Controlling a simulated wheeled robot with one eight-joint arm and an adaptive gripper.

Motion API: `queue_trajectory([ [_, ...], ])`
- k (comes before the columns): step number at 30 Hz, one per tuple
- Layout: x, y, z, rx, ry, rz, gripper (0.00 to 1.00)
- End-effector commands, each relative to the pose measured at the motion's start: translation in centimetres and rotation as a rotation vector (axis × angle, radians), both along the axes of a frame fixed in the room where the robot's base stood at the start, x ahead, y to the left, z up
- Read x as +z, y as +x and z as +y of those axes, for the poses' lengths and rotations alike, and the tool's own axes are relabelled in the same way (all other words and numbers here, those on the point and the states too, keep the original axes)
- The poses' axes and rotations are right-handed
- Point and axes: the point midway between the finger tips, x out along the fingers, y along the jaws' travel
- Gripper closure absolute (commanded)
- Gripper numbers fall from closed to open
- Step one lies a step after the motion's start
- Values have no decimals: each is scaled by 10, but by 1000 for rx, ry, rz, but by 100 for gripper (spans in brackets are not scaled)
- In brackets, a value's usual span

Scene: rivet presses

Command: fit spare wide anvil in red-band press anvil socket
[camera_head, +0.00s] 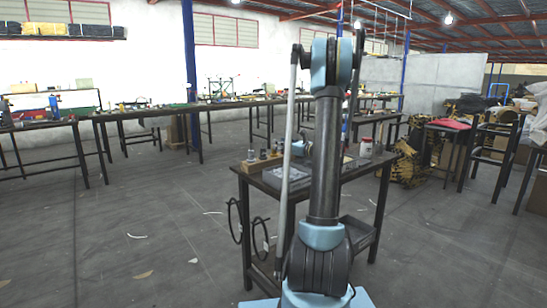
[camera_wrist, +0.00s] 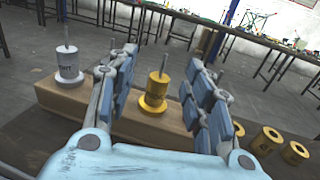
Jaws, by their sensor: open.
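My gripper (camera_wrist: 163,57) is open in the wrist view, with its two fingers apart. Between the fingers, a yellow flanged piece (camera_wrist: 156,88) with a thin upright rod stands on a wooden block (camera_wrist: 72,103). A similar grey-white piece (camera_wrist: 68,68) with dark lettering stands on the block left of the fingers. I cannot tell which piece is the spare wide anvil. The block also shows in the head view (camera_head: 258,165), with small upright pieces on it. I cannot make out a red-band press or its socket; my arm covers part of the table.
A white jar with red (camera_head: 366,147) stands on the dark table (camera_head: 345,177). Other workbenches (camera_head: 62,125) line the back; open floor lies left.

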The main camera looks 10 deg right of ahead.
Motion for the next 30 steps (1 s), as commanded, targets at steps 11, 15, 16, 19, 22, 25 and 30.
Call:
queue_trajectory([
  [11,-1,27,18,1,0,0,53],
  [15,-1,40,29,0,0,0,53],
  [16,-1,42,30,-1,0,0,53],
  [19,-1,43,31,-3,0,0,53],
  [22,-1,43,31,-3,0,0,53],
  [25,-1,43,31,-2,0,0,67],
  [30,-1,43,31,-2,0,0,100],
])
